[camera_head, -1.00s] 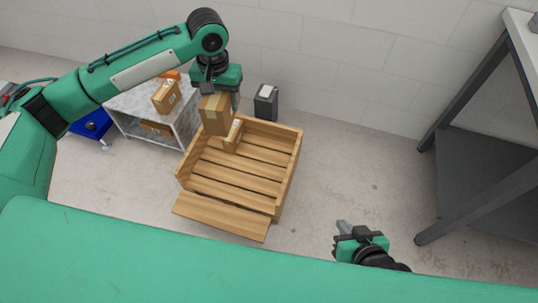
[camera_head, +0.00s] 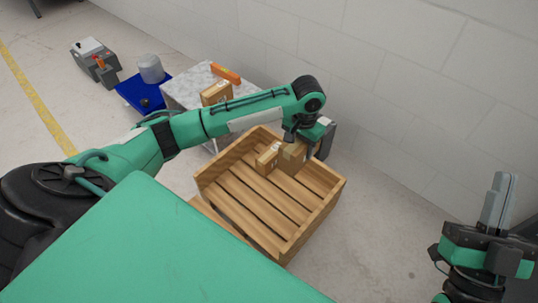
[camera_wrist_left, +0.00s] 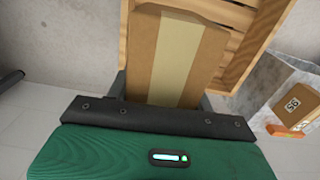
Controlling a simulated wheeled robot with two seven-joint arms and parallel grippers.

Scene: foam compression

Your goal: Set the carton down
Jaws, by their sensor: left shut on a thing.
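My left gripper (camera_head: 303,136) is shut on a brown carton (camera_head: 292,158) at the far end of a slatted wooden crate (camera_head: 317,214). In the left wrist view the held carton (camera_wrist_left: 150,50), with a pale tape stripe, sits between the fingers of the left gripper (camera_wrist_left: 163,92); the crate's slats show beyond it. The head view does not show clearly whether its underside touches the slats. A second, smaller carton (camera_head: 267,158) with a pale label stands in the crate just left of it. My right gripper (camera_head: 497,203) is empty at the right, its fingers close together.
A pale table (camera_head: 182,94) stands behind the crate, bearing a carton (camera_head: 215,93) and an orange object (camera_head: 226,73). A blue cart (camera_head: 133,91) is farther left. The crate's near slats are bare.

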